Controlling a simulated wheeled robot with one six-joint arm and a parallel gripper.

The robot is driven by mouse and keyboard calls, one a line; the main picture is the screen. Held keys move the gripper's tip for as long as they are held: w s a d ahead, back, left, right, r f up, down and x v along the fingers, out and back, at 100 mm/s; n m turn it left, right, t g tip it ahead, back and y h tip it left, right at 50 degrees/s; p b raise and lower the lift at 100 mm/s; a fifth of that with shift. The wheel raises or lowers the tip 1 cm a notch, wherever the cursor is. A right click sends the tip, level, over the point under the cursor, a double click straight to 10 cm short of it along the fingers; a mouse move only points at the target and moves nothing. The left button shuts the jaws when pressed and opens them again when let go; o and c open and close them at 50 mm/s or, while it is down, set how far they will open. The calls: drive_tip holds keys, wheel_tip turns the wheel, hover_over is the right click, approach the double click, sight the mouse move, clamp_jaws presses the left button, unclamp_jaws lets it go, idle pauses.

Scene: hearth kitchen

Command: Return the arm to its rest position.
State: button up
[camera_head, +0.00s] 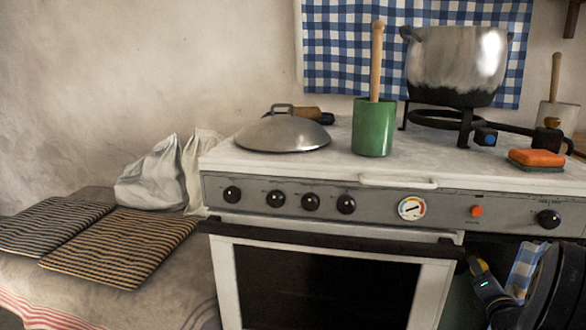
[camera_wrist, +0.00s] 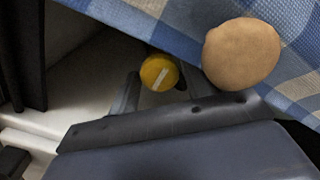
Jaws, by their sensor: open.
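My gripper (camera_head: 478,268) is at the lower right of the head view, in front of the stove's lower right side. It looks small and dark, with a yellow patch and a small green light behind it. My dark arm links bend beside it at the right edge. The gripper is open, and I see nothing held in it. The fingertips are hard to make out against the dark background. The wrist view is a close view of a blue checked cloth (camera_wrist: 297,75), a round tan thing (camera_wrist: 242,54) and a yellow knob (camera_wrist: 160,73).
The stove (camera_head: 330,235) stands close by, its oven handle (camera_head: 330,240) jutting out. On top are a domed lid (camera_head: 283,133), a green crock (camera_head: 374,127), a pot (camera_head: 453,65) and an orange sponge (camera_head: 537,158). Striped mats (camera_head: 120,247) and a white bag (camera_head: 152,176) lie left.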

drive_tip(key=p+v, duration=0.2)
drive_tip(key=v, duration=0.9)
drive_tip(key=w+d+m+p, duration=0.1)
drive_tip(key=w+m+p, duration=0.7)
drive_tip(key=m+p, duration=0.6)
drive_tip(key=shift+d+m, duration=0.35)
drive_tip(key=shift+m, duration=1.65)
drive_tip(key=shift+r, duration=0.1)
